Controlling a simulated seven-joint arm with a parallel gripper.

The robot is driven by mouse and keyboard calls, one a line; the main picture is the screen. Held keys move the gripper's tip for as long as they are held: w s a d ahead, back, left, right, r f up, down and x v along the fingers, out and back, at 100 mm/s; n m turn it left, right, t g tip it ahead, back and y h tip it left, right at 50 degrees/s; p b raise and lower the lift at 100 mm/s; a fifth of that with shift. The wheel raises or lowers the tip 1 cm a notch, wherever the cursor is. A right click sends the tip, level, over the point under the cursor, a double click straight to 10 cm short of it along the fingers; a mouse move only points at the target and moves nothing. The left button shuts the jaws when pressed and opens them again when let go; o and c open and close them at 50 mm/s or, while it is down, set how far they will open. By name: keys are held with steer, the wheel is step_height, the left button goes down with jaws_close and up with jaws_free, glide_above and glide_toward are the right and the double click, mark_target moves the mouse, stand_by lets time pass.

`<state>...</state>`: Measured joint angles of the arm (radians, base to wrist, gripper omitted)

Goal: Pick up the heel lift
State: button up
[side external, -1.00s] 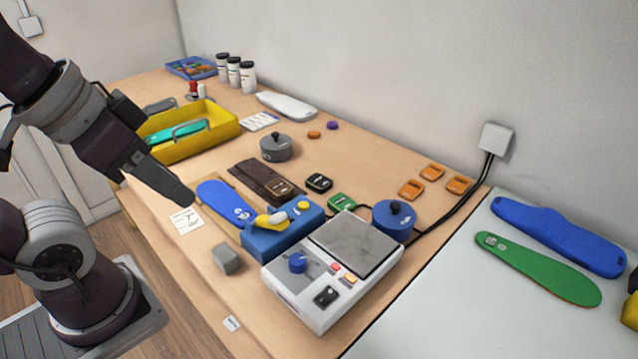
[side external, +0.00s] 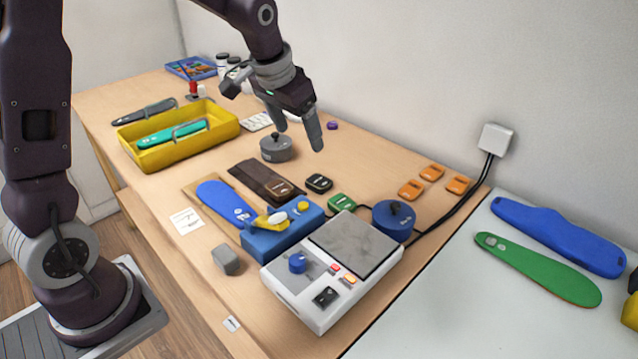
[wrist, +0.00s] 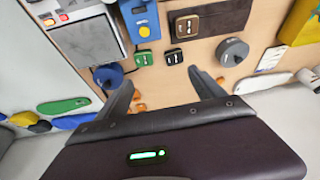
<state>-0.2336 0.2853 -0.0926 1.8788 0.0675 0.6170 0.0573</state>
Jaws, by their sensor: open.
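No piece is clearly marked as the heel lift. The small orange pieces are the likeliest match: three (side external: 432,172) lie on the table's right part near the wall, behind the blue round weight (side external: 395,220). Orange also shows in the wrist view (wrist: 140,107) by the left finger. My gripper (side external: 298,138) is open and empty, raised above the back middle of the table, left of these pieces. In the wrist view its two fingers (wrist: 160,84) are spread wide with nothing between them. The fingers and palm hide part of the table there.
A grey round weight (side external: 276,149) stands just left of my gripper. Small black (side external: 319,183) and green (side external: 341,202) boxes, a white machine (side external: 290,290) and a yellow tray (side external: 222,124) stand around. A wall outlet (side external: 495,139) has cables running down to the table.

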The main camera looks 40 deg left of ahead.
glide_toward(319, 181)
steer(key=shift+g+h, duration=0.3)
steer(key=shift+g, duration=0.1)
steer(key=x, duration=0.8)
steer(key=shift+w+a+f, duration=0.15)
steer(key=shift+w+a, duration=0.2)
steer(key=shift+w, duration=0.1)
steer(key=c, duration=1.4)
